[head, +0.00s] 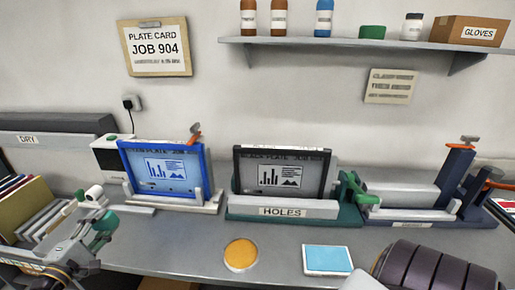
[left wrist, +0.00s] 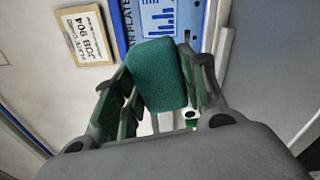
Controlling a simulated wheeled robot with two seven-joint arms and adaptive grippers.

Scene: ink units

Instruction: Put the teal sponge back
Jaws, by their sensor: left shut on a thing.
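My left gripper (head: 97,212) is at the left of the head view, raised in front of the bench. It is shut on the teal sponge (head: 105,222), which shows as a small green patch, partly covered by the fingers. In the left wrist view the teal sponge (left wrist: 157,75) is a rounded block between the two fingers of the left gripper (left wrist: 160,98). The blue-framed plate (left wrist: 158,18) lies beyond it.
A blue-framed plate (head: 162,170) and a black-framed plate (head: 280,172) stand in holders along the back. A yellow disc (head: 241,254) and a light-blue pad (head: 327,260) lie in front. Upright boards (head: 38,208) stand at left. A green block (head: 372,32) is on the shelf.

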